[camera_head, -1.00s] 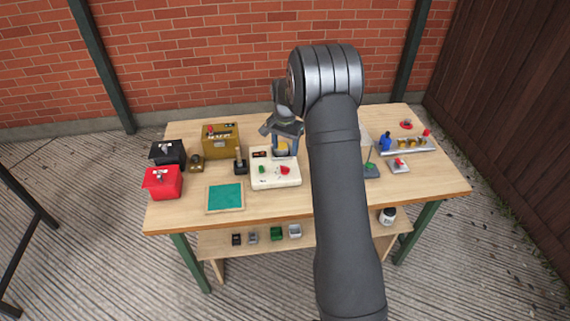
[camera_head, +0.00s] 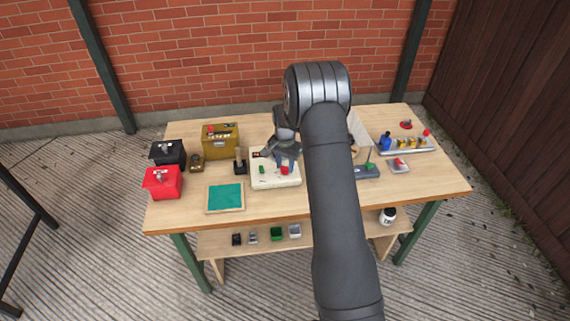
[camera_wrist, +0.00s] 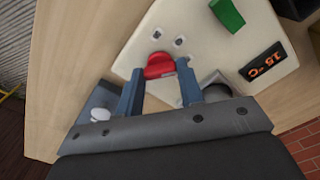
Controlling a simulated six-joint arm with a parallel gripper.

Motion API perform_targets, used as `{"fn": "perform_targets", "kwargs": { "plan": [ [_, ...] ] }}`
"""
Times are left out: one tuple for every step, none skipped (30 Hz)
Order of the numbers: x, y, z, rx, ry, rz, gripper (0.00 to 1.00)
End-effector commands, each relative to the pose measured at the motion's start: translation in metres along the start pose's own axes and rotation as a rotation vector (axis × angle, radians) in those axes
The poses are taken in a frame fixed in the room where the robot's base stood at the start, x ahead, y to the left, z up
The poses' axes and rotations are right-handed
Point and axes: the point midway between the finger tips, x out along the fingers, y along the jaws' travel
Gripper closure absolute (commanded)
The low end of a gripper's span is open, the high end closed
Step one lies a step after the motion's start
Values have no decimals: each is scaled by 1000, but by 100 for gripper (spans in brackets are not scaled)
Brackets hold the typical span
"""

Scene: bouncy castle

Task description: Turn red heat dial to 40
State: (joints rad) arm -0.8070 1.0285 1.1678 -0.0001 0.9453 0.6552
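A cream box (camera_head: 262,181) stands at the middle of the table. It carries a red dial (camera_head: 284,170), a green dial (camera_head: 262,170) and a small dark display. In the wrist view the red dial (camera_wrist: 159,65) lies between and just beyond my two blue fingertips. My gripper (camera_wrist: 159,70) is open around it, with its tips close to the dial's ends; I cannot tell whether they touch. The display (camera_wrist: 262,66) shows orange characters, tilted and hard to read. The green dial (camera_wrist: 227,14) is at the top edge. In the head view my gripper (camera_head: 286,164) is right above the red dial.
A black joystick-like piece (camera_head: 240,162) stands left of the box, behind a teal pad (camera_head: 226,196). A grey device with a green knob (camera_head: 368,169) is to the right, partly behind my arm. Red (camera_head: 162,184) and black (camera_head: 168,152) boxes stand at the left.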

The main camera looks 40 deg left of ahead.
Motion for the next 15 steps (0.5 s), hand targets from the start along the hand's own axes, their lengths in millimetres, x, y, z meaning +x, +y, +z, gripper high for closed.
{"fn": "perform_targets", "kwargs": {
  "plan": [
    [0, 0, 0, 0, 0, 0, 81],
    [0, 0, 0, 0, 0, 0, 87],
    [0, 0, 0, 0, 0, 0, 88],
    [0, 0, 0, 0, 0, 0, 88],
    [0, 0, 0, -1, 0, 0, 88],
    [0, 0, 0, -3, 0, 0, 88],
    [0, 0, 0, -5, 0, 0, 88],
    [0, 0, 0, -9, 0, 0, 88],
    [0, 0, 0, -15, 0, 0, 88],
    [0, 0, 0, -22, 0, 0, 88],
    [0, 0, 0, -31, 0, 0, 88],
    [0, 0, 0, -46, 0, 0, 88],
    [0, 0, 0, -57, 0, 0, 88],
    [0, 0, 0, -73, 0, 0, 88],
    [0, 0, 0, -94, 0, 0, 88]
  ]
}}
